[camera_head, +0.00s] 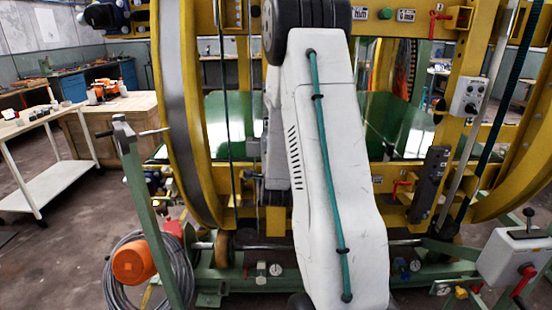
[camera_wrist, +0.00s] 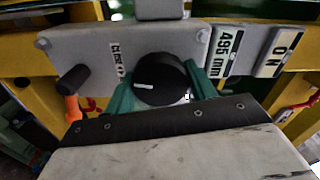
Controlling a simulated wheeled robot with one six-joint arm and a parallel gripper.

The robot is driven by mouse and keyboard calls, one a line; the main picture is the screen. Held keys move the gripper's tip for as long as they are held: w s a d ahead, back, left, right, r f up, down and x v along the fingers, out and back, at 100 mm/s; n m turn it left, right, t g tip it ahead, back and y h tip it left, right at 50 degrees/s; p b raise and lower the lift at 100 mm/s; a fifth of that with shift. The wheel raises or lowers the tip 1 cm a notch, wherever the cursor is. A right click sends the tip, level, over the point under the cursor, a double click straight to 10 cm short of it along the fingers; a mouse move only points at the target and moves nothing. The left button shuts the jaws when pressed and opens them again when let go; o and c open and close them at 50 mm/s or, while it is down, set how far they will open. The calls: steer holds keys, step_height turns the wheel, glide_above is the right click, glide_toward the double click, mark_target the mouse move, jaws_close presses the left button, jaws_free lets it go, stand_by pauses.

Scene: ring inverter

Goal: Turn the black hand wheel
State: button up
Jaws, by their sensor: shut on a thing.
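The black hand wheel (camera_wrist: 160,73) is a round black knob with a short white mark, mounted on a grey panel (camera_wrist: 95,48) in the wrist view. My gripper (camera_wrist: 159,90) has one teal finger on each side of the wheel and is shut on it. The white mark lies nearly level, on the left part of the wheel face. The wheel's lower edge is partly hidden by my gripper. In the head view my white arm covers the middle, so neither the wheel nor the gripper shows there.
A black knobbed lever (camera_wrist: 72,79) sticks out left of the wheel. Label plates (camera_wrist: 222,52) stand on the right. Yellow ring frames (camera_head: 180,120) surround my arm. A grey control box (camera_head: 515,258) stands at right, and an orange reel (camera_head: 132,262) with cable at lower left.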

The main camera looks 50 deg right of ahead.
steer(key=shift+a+m, duration=0.1)
steer(key=shift+m, duration=1.1)
steer(key=o, duration=1)
